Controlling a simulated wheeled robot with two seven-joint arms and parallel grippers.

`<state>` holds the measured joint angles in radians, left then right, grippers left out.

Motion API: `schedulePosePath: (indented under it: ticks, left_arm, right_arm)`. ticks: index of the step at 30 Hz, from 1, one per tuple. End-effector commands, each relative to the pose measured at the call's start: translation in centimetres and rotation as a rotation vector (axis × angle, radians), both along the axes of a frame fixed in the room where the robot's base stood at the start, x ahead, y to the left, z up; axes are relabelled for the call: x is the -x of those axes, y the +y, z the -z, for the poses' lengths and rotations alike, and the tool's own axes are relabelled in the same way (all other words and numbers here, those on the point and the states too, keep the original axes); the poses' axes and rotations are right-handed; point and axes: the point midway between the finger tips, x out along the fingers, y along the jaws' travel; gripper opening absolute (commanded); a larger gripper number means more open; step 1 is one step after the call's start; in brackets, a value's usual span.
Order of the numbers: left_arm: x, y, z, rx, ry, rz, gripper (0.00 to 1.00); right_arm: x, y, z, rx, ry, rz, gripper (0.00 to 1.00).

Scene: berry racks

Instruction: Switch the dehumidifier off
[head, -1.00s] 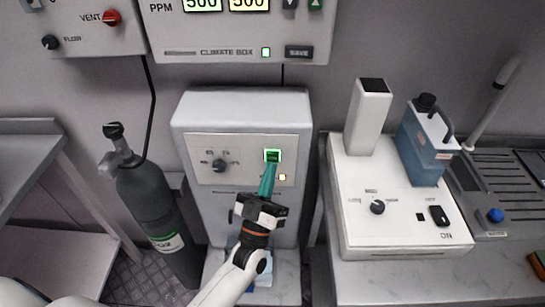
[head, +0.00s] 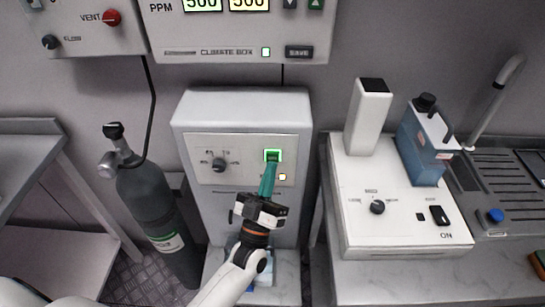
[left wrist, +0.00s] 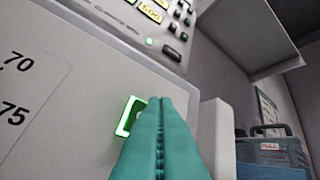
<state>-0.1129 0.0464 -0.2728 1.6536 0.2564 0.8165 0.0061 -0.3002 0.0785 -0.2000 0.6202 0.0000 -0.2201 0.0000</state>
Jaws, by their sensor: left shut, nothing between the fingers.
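The dehumidifier seems to be the pale grey cabinet (head: 240,110) in the middle of the head view. Its front panel carries a dark knob (head: 219,164), a square switch with a lit green frame (head: 272,151) and a small yellow light (head: 282,177). My left gripper (head: 270,163) is shut and empty, its teal fingertips at the lower part of the switch. In the left wrist view the shut fingers (left wrist: 160,120) hide much of the green-lit switch (left wrist: 125,118). I cannot tell whether they touch it. My right gripper is not in view.
The climate box (head: 240,35) hangs above the cabinet. A dark gas cylinder (head: 155,200) stands to the left.

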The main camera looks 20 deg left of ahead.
Motion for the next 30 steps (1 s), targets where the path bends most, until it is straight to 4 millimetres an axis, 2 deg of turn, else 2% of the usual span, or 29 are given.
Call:
schedulePosePath:
  ticks: [6, 30]
  left_arm:
    - [-0.7, 0.2, 0.0, 0.000, 0.000, 0.000, 0.00]
    - [-1.2, 0.4, 0.0, 0.000, -0.001, 0.000, 0.00]
  right_arm:
    - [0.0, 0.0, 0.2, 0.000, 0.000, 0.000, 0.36]
    - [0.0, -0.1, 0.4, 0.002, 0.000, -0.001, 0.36]
